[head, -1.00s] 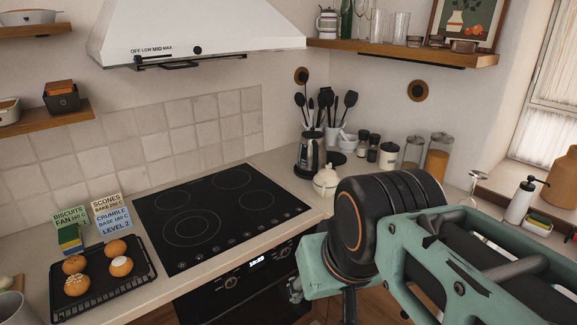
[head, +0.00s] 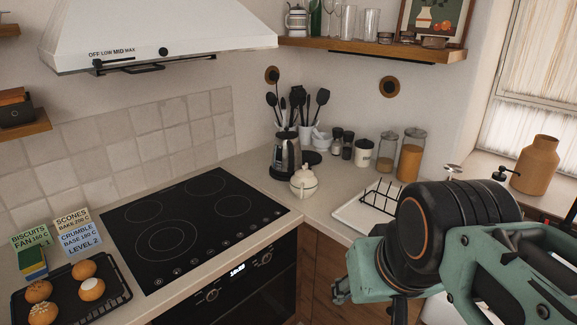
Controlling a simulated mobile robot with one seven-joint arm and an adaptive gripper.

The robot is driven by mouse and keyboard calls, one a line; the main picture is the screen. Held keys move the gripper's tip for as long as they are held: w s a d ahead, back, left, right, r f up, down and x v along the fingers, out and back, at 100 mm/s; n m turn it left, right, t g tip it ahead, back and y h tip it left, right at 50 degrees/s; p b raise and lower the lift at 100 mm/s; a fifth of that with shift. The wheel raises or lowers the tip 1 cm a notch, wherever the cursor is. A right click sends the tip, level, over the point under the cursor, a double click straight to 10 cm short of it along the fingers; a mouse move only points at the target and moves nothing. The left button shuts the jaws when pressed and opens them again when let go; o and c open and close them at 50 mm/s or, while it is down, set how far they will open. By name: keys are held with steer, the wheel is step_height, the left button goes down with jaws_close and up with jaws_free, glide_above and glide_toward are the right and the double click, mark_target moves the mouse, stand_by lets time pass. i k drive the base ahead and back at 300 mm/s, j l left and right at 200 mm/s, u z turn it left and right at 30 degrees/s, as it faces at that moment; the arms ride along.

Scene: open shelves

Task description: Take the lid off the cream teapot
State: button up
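The cream teapot (head: 304,182) stands upright on the counter in the corner, just right of the hob, in the head view. Its lid (head: 303,170) with a small knob sits on top of it. My gripper (head: 341,290) shows only in small part at the lower end of my arm, to the right of and nearer than the teapot, apart from it. Its fingers are too small and partly hidden behind my arm to tell whether they are open or shut.
A metal kettle (head: 287,155) stands close behind the teapot. Jars (head: 411,155) and a utensil holder (head: 306,137) line the back wall. A white dish rack tray (head: 362,215) lies to the right. The black hob (head: 190,222) is clear. A wooden shelf (head: 375,48) hangs above.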

mark_target(304, 173)
steer(key=i, duration=0.45)
steer(key=i+j, duration=0.15)
steer(key=i, duration=0.25)
steer(key=l+z, duration=0.05)
